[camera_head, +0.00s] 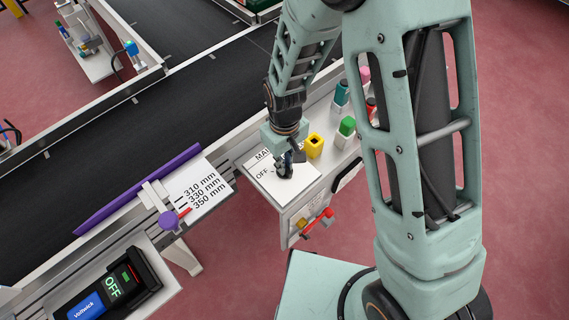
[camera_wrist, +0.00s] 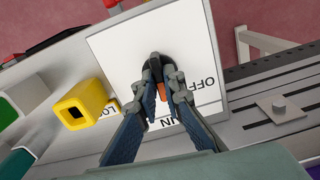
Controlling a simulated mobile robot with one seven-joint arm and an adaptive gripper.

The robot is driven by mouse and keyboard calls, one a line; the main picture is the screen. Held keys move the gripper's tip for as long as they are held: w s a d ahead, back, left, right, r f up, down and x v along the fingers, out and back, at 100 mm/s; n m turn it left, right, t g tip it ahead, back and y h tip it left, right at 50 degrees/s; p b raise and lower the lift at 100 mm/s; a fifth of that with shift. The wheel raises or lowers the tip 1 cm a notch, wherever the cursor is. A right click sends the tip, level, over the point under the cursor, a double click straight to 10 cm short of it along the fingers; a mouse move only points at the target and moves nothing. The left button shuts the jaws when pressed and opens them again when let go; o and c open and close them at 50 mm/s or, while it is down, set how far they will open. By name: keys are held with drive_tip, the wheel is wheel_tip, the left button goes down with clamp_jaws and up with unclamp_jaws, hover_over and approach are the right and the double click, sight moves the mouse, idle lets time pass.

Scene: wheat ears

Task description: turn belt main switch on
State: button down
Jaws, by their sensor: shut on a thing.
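The main switch is a dark knob (camera_head: 284,173) on a white plate (camera_head: 304,183) lettered "MA…" and "OFF". The plate also fills the middle of the wrist view (camera_wrist: 118,55), where "OFF" and part of "MAIN" can be read. My gripper (camera_head: 288,161) points down at the plate. In the wrist view its two fingers (camera_wrist: 160,72) are closed on the switch knob. An orange part (camera_wrist: 157,92) shows between the fingers; the rest of the knob is mostly hidden by them.
A yellow square socket (camera_head: 314,146) stands close beside the plate, with a green-topped block (camera_head: 347,127) farther right. A display (camera_head: 110,288) reading "OFF" is at bottom left. A purple bar (camera_head: 140,190) lies along the black belt (camera_head: 110,115). A red handle (camera_head: 325,215) is below the plate.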

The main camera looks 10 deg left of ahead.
drive_tip(key=m, duration=0.4)
drive_tip(key=shift+m, duration=2.2)
drive_tip(key=c, duration=2)
unclamp_jaws()
drive_tip(key=shift+c, duration=0.2)
wheel_tip(320, 180, up, 12)
